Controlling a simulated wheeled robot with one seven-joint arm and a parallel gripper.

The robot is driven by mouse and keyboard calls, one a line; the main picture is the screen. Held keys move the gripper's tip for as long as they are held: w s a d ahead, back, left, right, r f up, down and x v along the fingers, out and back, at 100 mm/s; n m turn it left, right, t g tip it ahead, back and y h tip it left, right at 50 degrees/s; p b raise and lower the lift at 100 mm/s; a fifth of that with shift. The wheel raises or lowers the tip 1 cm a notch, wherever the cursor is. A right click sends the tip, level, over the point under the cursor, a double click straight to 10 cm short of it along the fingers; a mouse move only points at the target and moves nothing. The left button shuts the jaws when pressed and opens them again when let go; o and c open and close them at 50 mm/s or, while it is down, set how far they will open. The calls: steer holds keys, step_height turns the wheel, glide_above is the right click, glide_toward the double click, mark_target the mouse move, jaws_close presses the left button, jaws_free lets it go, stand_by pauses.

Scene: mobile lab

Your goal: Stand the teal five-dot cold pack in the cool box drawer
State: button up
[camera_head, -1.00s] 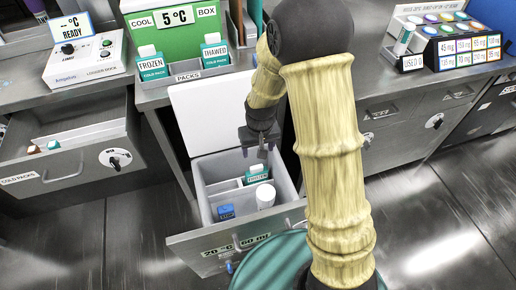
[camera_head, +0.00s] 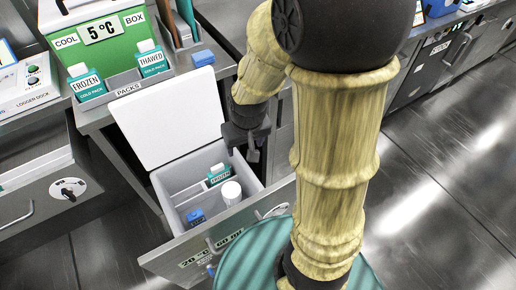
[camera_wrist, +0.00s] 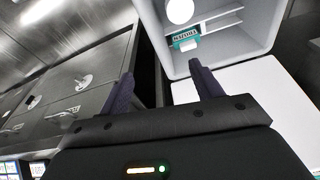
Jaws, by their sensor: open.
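The open drawer (camera_head: 200,245) holds a light grey cool box (camera_head: 158,184) with its white lid (camera_head: 168,115) raised. A teal cold pack (camera_head: 219,174) with a white cap and a FROZEN label stands in a compartment of it; it also shows in the wrist view (camera_wrist: 185,40). I cannot make out any dots on it. My gripper (camera_head: 253,155) is open and empty at the box's right rim, apart from the pack. In the wrist view its fingers (camera_wrist: 161,76) point toward the box with nothing between them.
A white cylinder (camera_head: 231,192) and a small blue item (camera_head: 196,217) are in the box. FROZEN (camera_head: 86,84) and THAWED (camera_head: 152,60) packs stand in the PACKS rack before the green box (camera_head: 105,45). A blue item (camera_head: 203,57) sits on the counter. Open floor lies right.

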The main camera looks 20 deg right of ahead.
steer(key=shift+m, duration=0.3)
steer(key=s, duration=0.1)
steer(key=s+d+r, duration=0.1)
steer(key=s, duration=0.1)
steer(key=s+d+r, duration=0.1)
steer(key=shift+s+d, duration=0.1)
steer(key=shift+s, duration=0.15)
